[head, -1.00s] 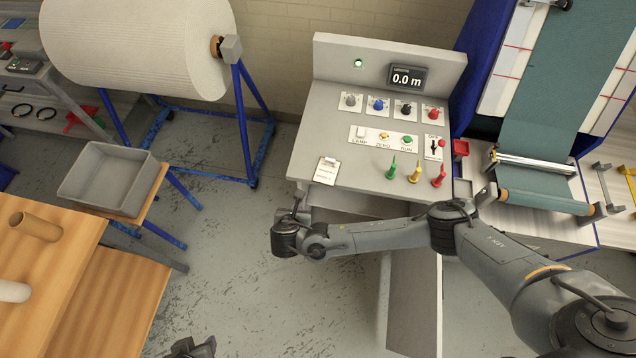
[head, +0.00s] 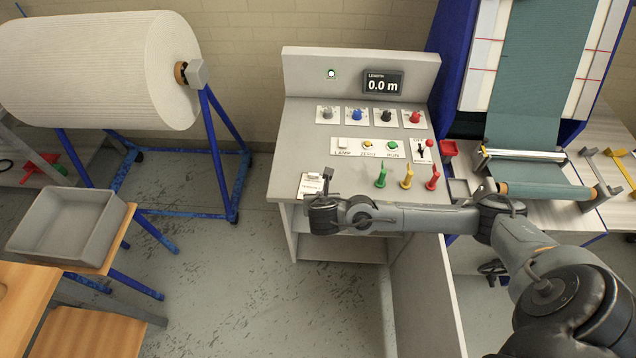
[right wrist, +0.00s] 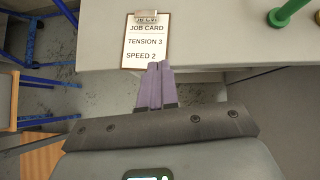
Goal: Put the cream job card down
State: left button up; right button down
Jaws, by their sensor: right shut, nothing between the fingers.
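The cream job card (head: 310,184) lies flat on the front left corner of the grey console top (head: 285,150). In the right wrist view the card (right wrist: 146,38) has a clip at its top and reads "JOB CARD, TENSION 3, SPEED 2". My right gripper (head: 327,176) is shut and empty at the card's near right part. In the right wrist view its purple fingertips (right wrist: 159,66) overlap the card's lower edge. I cannot tell whether they touch it. My left gripper is not in view.
Green (head: 381,176), yellow (head: 406,177) and red (head: 432,178) levers stand right of the card along the console front. Knobs and buttons lie behind them. A grey tray (head: 68,224) stands at left. Open floor lies between it and the console.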

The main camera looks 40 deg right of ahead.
aim_at(319, 177)
jog(key=x, duration=0.6)
jog(key=shift+w+d+f+b, duration=0.1)
jog(key=shift+w+f+b, duration=0.1)
jog(key=shift+b, duration=0.2)
jog(key=shift+w+d, duration=1.05)
jog(key=shift+w, duration=0.1)
jog(key=shift+w+d+f, duration=0.1)
jog(key=shift+w+d, duration=0.3)
jog(key=shift+w+d+p, duration=0.25)
jog(key=shift+p, duration=0.05)
jog(key=w+d, duration=0.2)
jog(key=w, duration=0.1)
jog(key=shift+d, duration=0.25)
jog(key=shift+s, duration=0.1)
jog(key=shift+s+a, duration=0.1)
